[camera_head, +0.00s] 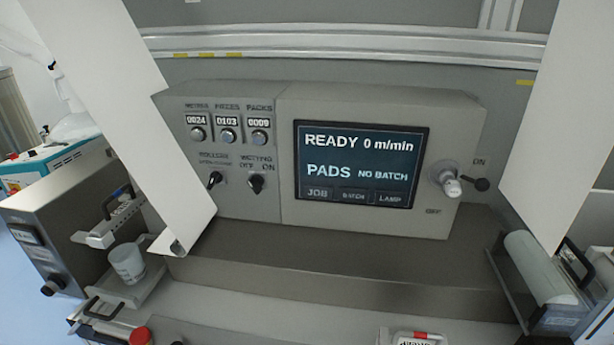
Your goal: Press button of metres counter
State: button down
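The metres counter (197,119) is the leftmost of three counters on the grey control panel, under a small label that looks like METRES. It reads 0024. Its round metal button (197,133) sits just below the digits and is unobstructed. The pieces counter (228,121) reads 0103 and the packs counter (259,123) appears to read 0009, each with a similar button below. My gripper is not identifiable in this view.
A screen (360,165) reads READY 0 m/min. Black switches (256,184) sit below the counters, and a knob with a lever (450,183) is at right. White sheets hang left (125,110) and right (565,110). A cup (127,263) stands lower left.

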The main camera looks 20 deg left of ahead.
aim_at(197, 134)
jog(key=j+u, duration=0.15)
jog(key=u, duration=0.25)
jog(key=j+u, duration=0.2)
jog(key=u, duration=0.2)
